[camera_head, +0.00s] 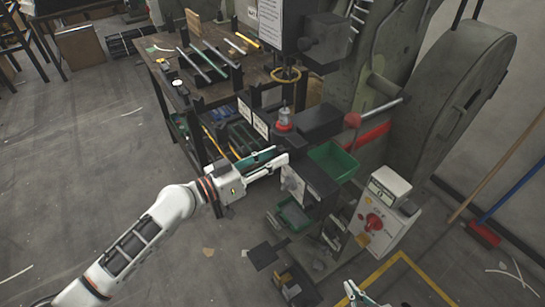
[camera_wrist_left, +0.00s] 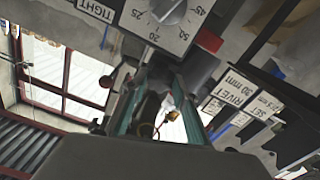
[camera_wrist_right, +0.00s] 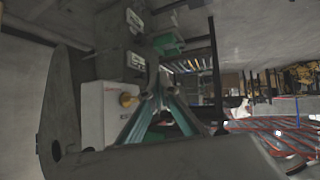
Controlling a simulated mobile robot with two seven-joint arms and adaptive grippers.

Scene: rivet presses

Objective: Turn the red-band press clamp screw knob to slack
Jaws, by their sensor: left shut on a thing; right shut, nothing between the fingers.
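The press with the red band (camera_head: 372,133) stands right of centre in the head view. My left gripper (camera_head: 283,161) reaches from the left to the front of this press. In the left wrist view its green-edged fingers (camera_wrist_left: 160,85) are shut on a dark part, which looks like the clamp screw knob; the fingers hide much of it. A grey dial plate (camera_wrist_left: 165,22) with numbers and a "TIGHT" label (camera_wrist_left: 96,10) sit just beyond the fingertips. My right gripper (camera_head: 360,295) is low at the bottom edge, empty, its fingers (camera_wrist_right: 155,100) shut, away from the knob.
A green bin (camera_head: 333,161) and a red-ball lever (camera_head: 352,119) are close to the right of my left gripper. A control box with a red knob (camera_head: 374,222) stands lower right. A workbench (camera_head: 200,88) with tools lies behind. The floor at left is open.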

